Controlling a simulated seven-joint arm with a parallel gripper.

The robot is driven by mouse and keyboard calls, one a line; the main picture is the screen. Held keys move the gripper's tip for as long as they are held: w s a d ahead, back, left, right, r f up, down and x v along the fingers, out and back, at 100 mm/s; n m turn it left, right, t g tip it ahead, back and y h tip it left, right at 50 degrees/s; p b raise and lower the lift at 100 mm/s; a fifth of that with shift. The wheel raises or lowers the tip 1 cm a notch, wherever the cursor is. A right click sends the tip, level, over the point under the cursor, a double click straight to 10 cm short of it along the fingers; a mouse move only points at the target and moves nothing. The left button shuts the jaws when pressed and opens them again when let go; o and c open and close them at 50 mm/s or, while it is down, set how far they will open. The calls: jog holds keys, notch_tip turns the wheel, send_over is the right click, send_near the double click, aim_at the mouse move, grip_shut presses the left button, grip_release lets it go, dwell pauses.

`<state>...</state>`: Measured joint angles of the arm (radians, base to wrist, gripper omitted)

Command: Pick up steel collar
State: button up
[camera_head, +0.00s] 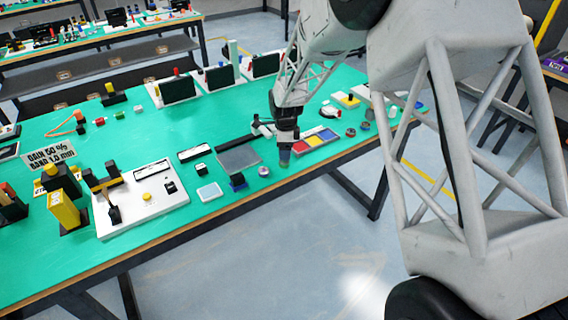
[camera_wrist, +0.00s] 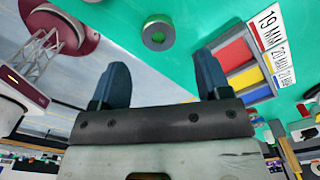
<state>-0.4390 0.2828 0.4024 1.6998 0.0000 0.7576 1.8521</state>
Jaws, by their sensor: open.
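The steel collar (camera_wrist: 158,33) is a small grey ring with a round hole. It lies flat on the green table, ahead of my fingers in the wrist view. In the head view, the collar (camera_head: 263,171) appears as a small light disc near the table's front edge. My gripper (camera_wrist: 160,80) is open, its two dark blue fingers apart with nothing between them. In the head view, my gripper (camera_head: 284,160) hangs to the right of the collar, apart from it. The collar is fully visible in the wrist view.
A tray with coloured compartments (camera_wrist: 238,56) lies right of my fingers, beside a strip (camera_wrist: 271,42) marked with millimetre sizes. Two dark rings (camera_head: 351,132) lie beyond the tray.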

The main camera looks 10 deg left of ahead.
dwell(0.3)
jog(key=shift+a+f, duration=0.15)
jog(key=shift+f, duration=2.45)
jog(key=c, duration=1)
jog(key=shift+c, duration=0.2)
jog(key=shift+r, duration=0.15)
jog(key=shift+r, duration=0.5)
jog(key=shift+s+r, duration=0.2)
jog(key=shift+r, duration=0.4)
jog(key=shift+s+r, duration=0.2)
jog(key=shift+r, duration=0.35)
jog(key=s+d, duration=0.3)
jog(key=s, duration=0.4)
jog(key=s+d+r, duration=0.1)
jog(key=s+d, duration=0.2)
jog(key=s, duration=0.4)
jog(key=shift+d+r, duration=0.2)
jog(key=shift+d, duration=0.15)
